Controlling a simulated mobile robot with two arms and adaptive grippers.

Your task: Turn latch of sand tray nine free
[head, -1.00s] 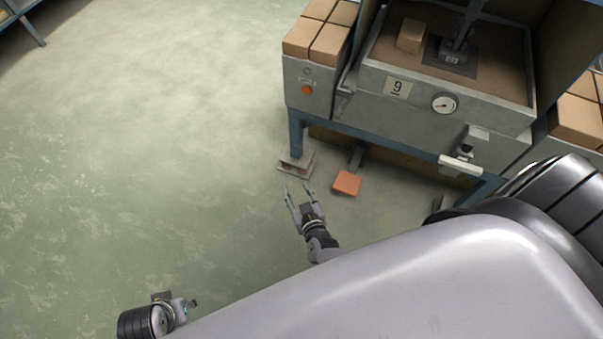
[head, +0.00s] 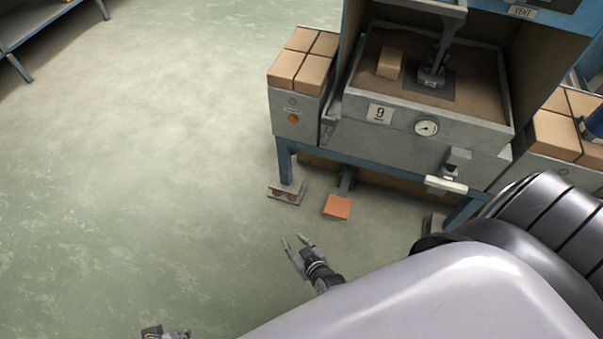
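Sand tray nine (head: 345,107) is a grey metal tray of brown sand in the blue-framed station, with a "9" plate (head: 380,114) and a round gauge (head: 427,128) on its front. Its latch (head: 446,184) has a pale bar handle, lying nearly level, at the lower right of the front. My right gripper (head: 296,243) is open and empty, low over the floor, left of and apart from the latch. My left gripper (head: 166,333) barely shows at the bottom edge; its fingers cannot be made out.
An orange pedal (head: 337,207) and a grey foot plate (head: 287,192) sit low before the station. Brown blocks (head: 303,60) are stacked on the left side cabinet, and more blocks (head: 556,134) at the right. The green floor at left is clear.

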